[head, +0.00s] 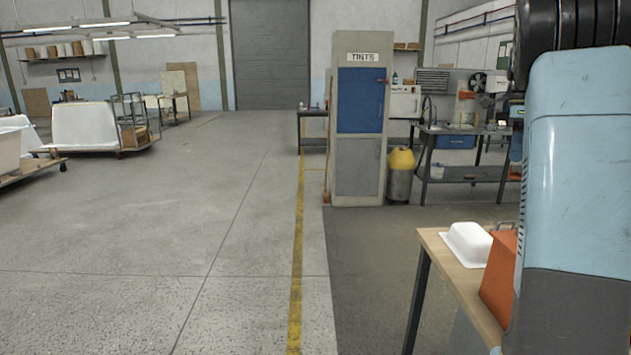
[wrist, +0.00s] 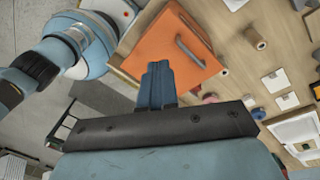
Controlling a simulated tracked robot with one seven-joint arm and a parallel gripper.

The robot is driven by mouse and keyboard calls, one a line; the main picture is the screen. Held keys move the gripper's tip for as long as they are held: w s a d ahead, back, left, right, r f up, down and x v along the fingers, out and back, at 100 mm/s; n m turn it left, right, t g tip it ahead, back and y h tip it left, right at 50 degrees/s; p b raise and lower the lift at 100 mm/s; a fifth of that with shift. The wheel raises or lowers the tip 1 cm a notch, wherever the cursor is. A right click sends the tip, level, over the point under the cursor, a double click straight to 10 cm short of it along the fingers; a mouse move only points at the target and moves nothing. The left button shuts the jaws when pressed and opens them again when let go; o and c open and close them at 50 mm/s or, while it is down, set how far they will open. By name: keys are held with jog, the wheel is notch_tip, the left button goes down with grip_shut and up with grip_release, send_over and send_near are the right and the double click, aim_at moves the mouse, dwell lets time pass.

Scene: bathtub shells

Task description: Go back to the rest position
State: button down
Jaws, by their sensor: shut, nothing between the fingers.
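My gripper (wrist: 158,85) shows in the wrist view with its blue fingers together and nothing between them. It is above the wooden table (wrist: 240,75), and its fingertips appear over the near edge of an orange box (wrist: 160,42) with a grey handle. I cannot tell the height between them. In the head view my blue and grey arm fills the right side and the gripper is out of sight. The orange box also shows there (head: 499,275), partly hidden behind my arm.
A white tub-shaped piece (head: 468,244) lies on the wooden table (head: 448,262). The wrist view shows a brown spool (wrist: 255,38) and several pale cards on the table. A cabinet marked TINTS (head: 359,150) and a yellow-topped bin (head: 400,175) stand farther off.

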jog(key=s+a+r+n+t, duration=0.1)
jog(key=s+a+n+t, duration=0.3)
jog(key=s+a+n, duration=1.15)
jog(key=s+a+f+n+t, duration=0.1)
jog(key=s+a+f+n, duration=0.3)
jog(key=s, duration=0.3)
jog(key=s+a+f+n+t, duration=0.2)
jog(key=s+a+f+n, duration=0.1)
jog(key=s+a+n, duration=0.3)
jog(key=shift+s+a+f, duration=0.4)
jog(key=shift+s+a, duration=0.05)
jog(key=shift+s, duration=0.5)
